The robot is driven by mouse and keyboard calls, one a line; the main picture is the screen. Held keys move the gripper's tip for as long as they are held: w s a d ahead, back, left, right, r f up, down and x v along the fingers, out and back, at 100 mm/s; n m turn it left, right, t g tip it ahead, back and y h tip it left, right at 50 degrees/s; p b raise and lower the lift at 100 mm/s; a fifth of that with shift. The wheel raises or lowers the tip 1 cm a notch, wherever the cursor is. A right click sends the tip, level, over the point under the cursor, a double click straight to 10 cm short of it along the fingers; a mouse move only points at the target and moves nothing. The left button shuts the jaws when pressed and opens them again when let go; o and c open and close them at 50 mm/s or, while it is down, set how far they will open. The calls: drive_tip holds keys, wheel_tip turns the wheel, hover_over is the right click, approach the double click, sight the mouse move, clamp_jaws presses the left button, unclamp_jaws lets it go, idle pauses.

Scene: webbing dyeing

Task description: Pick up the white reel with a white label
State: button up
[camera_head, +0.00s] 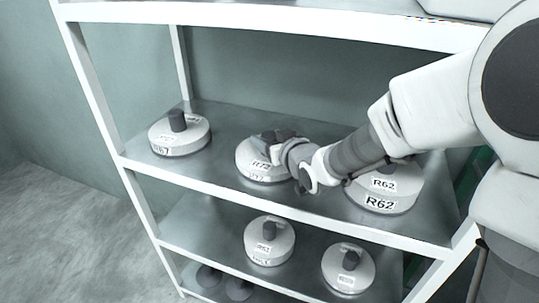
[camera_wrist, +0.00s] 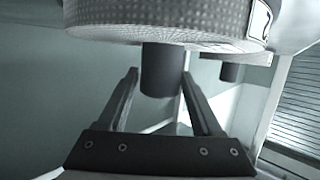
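Three white reels with black knobs and white labels are on the upper shelf: one marked R67 (camera_head: 180,138) at left, one marked R72 (camera_head: 262,168) in the middle, one marked R62 (camera_head: 385,190) at right. My gripper (camera_head: 272,138) is at the knob of the R72 reel, and partly hides its top. In the wrist view, the picture is inverted: a reel (camera_wrist: 165,20) fills the top and its dark knob (camera_wrist: 161,70) points down between the two fingers of my gripper (camera_wrist: 159,78). The fingers look open, with a small gap visible at the left.
My arm crosses in front of the R62 reel. Two more reels (camera_head: 269,241) (camera_head: 347,268) sit on the lower shelf, with dark round things (camera_head: 238,287) below. The white shelf edge (camera_head: 290,207) runs just in front of the upper reels. Bare shelf lies between R67 and R72.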

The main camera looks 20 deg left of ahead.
clamp_jaws()
drive_tip(key=shift+r, duration=0.1)
idle(0.3)
